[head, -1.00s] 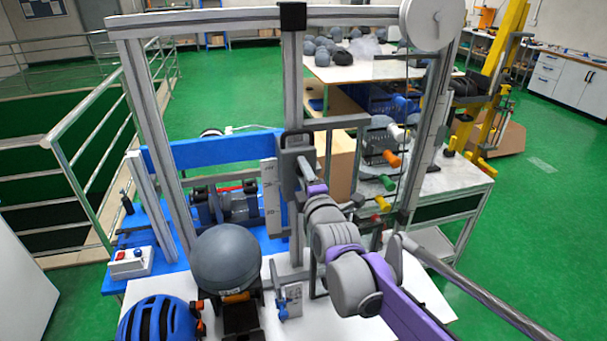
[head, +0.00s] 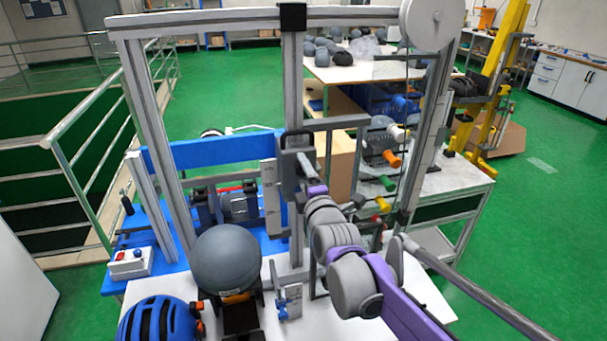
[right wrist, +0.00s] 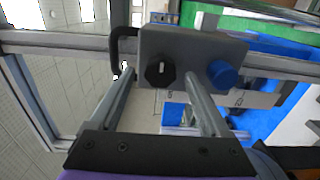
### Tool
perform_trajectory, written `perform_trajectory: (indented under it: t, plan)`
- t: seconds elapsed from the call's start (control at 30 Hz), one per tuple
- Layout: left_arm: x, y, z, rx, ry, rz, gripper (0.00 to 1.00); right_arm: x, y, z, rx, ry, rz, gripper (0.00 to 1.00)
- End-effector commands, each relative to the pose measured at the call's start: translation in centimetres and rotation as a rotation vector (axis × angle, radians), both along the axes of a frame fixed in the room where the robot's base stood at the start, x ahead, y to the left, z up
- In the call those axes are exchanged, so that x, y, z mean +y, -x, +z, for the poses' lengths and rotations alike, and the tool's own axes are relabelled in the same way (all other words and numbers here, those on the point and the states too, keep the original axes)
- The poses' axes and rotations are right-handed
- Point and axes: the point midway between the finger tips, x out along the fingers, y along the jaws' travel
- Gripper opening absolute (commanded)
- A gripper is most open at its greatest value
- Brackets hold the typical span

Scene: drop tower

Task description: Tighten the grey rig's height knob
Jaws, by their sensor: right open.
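The grey rig (head: 292,90) is a tall frame of metal profiles. Its grey carriage block (head: 291,140) sits on the middle upright and also shows in the right wrist view (right wrist: 192,45). In that view the block carries a black lobed knob (right wrist: 160,74) with a white mark and a round blue knob (right wrist: 222,75). My right gripper (right wrist: 160,80) is open, and the black knob appears between its fingertips; I cannot tell the depth gap. The blue knob lies right of the right finger. In the head view my right gripper (head: 307,172) is at the carriage, hiding the knobs. My left gripper is not seen.
A dark grey ball (head: 227,258) rests on a black stand below the carriage, beside a blue helmet (head: 157,320). Coloured handles, one of them orange (head: 393,160), stand right of my right wrist. A red-buttoned box (head: 130,264) is at left.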

Motion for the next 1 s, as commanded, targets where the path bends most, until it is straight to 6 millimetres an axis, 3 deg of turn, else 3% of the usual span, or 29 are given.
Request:
perform_trajectory:
  t: [0.6,1.0]
  plan:
    - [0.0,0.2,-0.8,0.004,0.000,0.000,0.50,-2.5,9.3,0.0,0.000,0.000,0.000,0.80]
    - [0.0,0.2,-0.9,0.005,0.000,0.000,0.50,-2.8,10.3,0.0,-0.001,0.000,0.000,0.80]
